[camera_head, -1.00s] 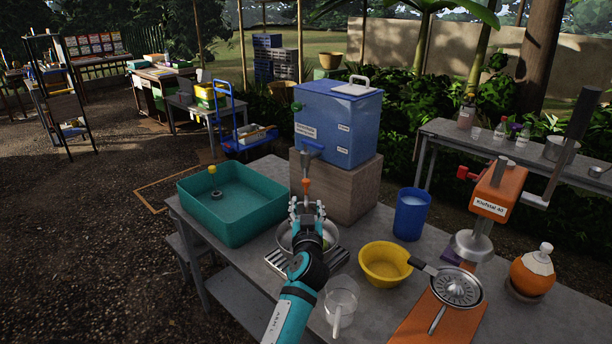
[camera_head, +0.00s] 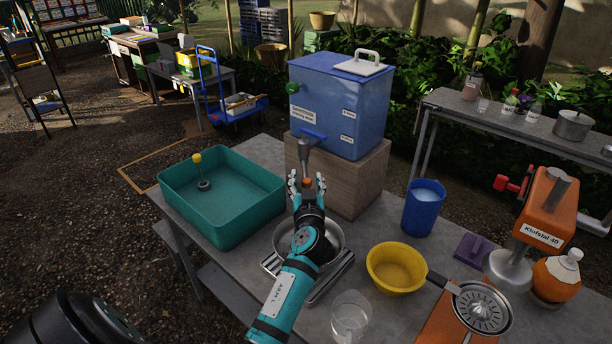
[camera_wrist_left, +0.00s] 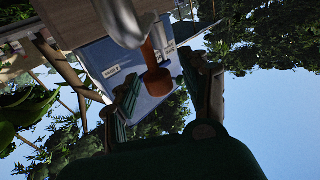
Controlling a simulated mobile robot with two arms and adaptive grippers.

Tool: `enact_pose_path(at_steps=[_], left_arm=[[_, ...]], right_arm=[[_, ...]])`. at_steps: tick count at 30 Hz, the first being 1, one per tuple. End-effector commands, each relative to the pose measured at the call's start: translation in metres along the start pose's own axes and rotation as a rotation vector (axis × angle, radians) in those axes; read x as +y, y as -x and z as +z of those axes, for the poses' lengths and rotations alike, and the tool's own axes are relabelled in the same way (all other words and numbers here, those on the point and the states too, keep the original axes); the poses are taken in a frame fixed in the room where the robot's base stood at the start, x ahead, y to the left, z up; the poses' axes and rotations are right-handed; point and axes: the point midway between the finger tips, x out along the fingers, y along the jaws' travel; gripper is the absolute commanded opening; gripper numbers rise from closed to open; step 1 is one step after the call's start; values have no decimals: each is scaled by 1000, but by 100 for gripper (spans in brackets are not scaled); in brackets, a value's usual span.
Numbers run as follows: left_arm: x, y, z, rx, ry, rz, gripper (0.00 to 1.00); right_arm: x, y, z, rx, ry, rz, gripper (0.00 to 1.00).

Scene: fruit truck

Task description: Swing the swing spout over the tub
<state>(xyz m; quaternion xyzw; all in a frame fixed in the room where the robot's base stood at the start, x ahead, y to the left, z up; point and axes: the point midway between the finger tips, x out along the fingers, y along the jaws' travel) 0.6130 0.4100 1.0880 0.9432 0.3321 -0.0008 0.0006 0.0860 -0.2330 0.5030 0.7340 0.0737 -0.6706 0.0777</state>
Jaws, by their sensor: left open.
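The swing spout (camera_head: 305,155) is a grey pipe hanging from the front of the blue water box (camera_head: 345,105), with an orange tip (camera_head: 307,183). My left gripper (camera_head: 307,187) is open, with one finger on each side of the orange tip. The left wrist view shows the grey pipe (camera_wrist_left: 122,18) and the orange tip (camera_wrist_left: 156,72) between its spread fingers (camera_wrist_left: 166,95); contact cannot be told. The teal tub (camera_head: 225,232) stands on the table to the left of the spout. My right gripper is not in view.
A metal bowl (camera_head: 283,238) sits on a slatted drain (camera_head: 330,278) below the spout. A wooden block (camera_head: 362,180) carries the box. A yellow-topped plug (camera_head: 198,170) stands in the tub. A yellow bowl (camera_head: 395,270), blue cup (camera_head: 424,207) and clear jug (camera_head: 350,318) are to the right.

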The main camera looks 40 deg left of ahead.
Motion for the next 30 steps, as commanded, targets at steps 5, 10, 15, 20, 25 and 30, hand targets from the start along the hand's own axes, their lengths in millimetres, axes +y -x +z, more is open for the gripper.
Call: enact_pose_path(at_steps=[5, 10, 15, 20, 25, 30], left_arm=[[0, 0, 0, 0, 0, 0, 47], [0, 0, 0, 0, 0, 0, 27], [0, 0, 0, 0, 0, 0, 5], [0, 0, 0, 0, 0, 0, 0], [0, 0, 0, 0, 0, 0, 0], [0, 0, 1, -1, -1, 1, 0]], right_arm=[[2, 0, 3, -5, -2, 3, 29], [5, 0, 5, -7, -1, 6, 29], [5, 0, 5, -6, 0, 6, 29], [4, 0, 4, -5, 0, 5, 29], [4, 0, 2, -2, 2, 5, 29], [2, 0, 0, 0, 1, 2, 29]])
